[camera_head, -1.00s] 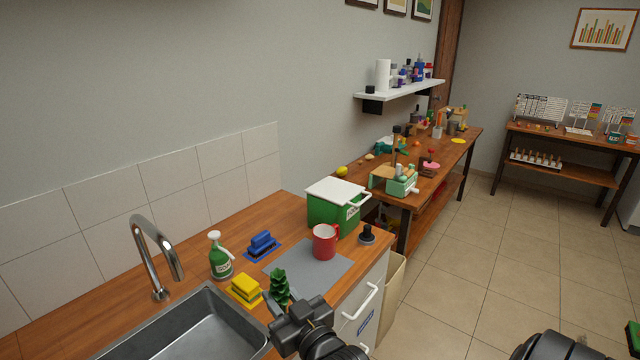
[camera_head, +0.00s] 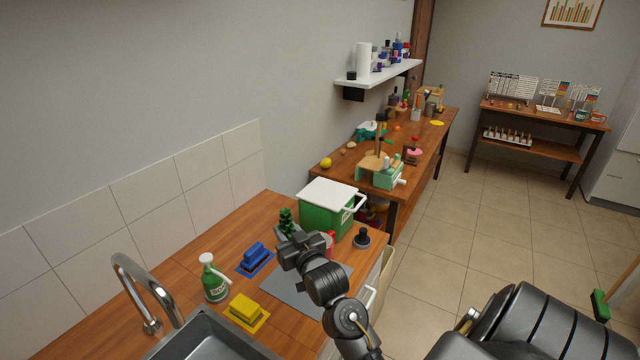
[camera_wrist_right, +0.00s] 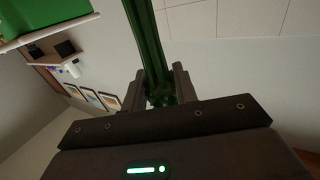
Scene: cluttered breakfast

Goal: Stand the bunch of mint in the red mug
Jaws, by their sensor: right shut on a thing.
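The bunch of mint (camera_head: 286,220) is dark green and upright, held by my right gripper (camera_head: 289,239) above the counter. In the right wrist view its green stem (camera_wrist_right: 147,40) runs between the two fingers (camera_wrist_right: 160,90), which are shut on it. The red mug (camera_head: 329,238) stands on the grey mat, mostly hidden behind my right gripper and wrist. The mint is to the left of the mug in the head view. I cannot tell how high it is above the mug's rim. My left gripper is not in view.
A green box with a white lid (camera_head: 326,212) stands behind the mug. A black stamp-like object (camera_head: 362,238) is to its right. The grey mat (camera_head: 285,291), blue block (camera_head: 256,256), yellow sponge (camera_head: 243,310), green bottle (camera_head: 214,280) and sink (camera_head: 190,340) are to the left and front.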

